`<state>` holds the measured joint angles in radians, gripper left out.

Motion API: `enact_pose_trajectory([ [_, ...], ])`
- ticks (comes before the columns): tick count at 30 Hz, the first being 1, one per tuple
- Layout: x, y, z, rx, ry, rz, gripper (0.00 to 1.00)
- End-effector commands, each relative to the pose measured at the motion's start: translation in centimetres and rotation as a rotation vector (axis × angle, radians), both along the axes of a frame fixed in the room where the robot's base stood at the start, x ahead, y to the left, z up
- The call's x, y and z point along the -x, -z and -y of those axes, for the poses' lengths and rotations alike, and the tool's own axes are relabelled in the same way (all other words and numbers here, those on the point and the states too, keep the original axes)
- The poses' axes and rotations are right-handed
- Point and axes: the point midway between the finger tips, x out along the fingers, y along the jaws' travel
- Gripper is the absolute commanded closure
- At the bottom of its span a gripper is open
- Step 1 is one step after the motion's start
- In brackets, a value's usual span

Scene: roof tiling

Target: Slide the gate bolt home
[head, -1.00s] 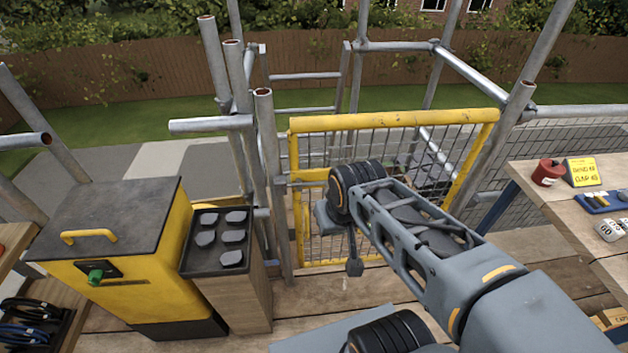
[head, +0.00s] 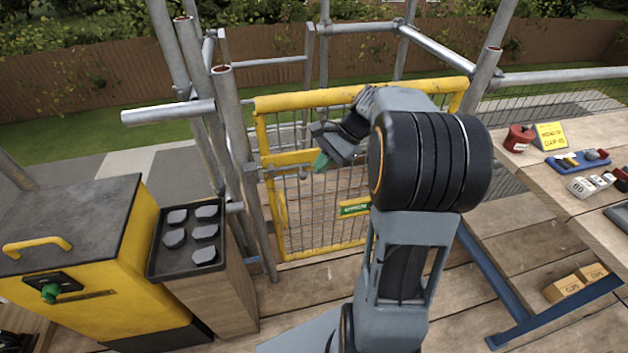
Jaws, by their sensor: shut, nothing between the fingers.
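The gate (head: 360,97) has a yellow frame with wire mesh and stands between scaffold poles. A grey bolt rod (head: 285,168) lies level across its left side, below a yellow plate (head: 290,157). Its left end is by the post (head: 235,130); I cannot tell whether it sits in a keeper. A green piece (head: 321,162), perhaps the bolt's handle, shows just under my gripper (head: 328,150). My gripper is shut and empty, in front of the gate. I cannot tell whether it touches the green piece. My arm hides the gate's right part.
A yellow cabinet (head: 70,215) and a stand with a dark tray (head: 165,245) are at the left. A wooden bench (head: 540,185) at the right holds a red reel (head: 518,138), a yellow sign (head: 550,135) and small parts. Plank flooring lies below the gate.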

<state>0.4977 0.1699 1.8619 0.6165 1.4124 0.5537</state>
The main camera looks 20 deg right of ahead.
Motion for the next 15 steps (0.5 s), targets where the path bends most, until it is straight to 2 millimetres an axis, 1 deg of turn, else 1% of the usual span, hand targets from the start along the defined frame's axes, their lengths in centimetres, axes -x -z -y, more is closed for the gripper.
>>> enact_pose_trajectory([
  [1, -1.3, 1.9, 2.3, -0.09, 0.1, -0.049, 1.0],
  [3, -2.6, 2.8, 4.9, -0.211, 0.214, -0.103, 1.0],
  [6, -3.8, 4.1, 8.3, -0.357, 0.336, -0.16, 1.0],
  [10, -4.4, 5.2, 11.7, -0.495, 0.435, -0.204, 1.0],
  [12, -4.5, 5.6, 12.9, -0.543, 0.467, -0.219, 1.0],
  [15, -4.6, 5.9, 13.9, -0.582, 0.491, -0.23, 1.0],
])
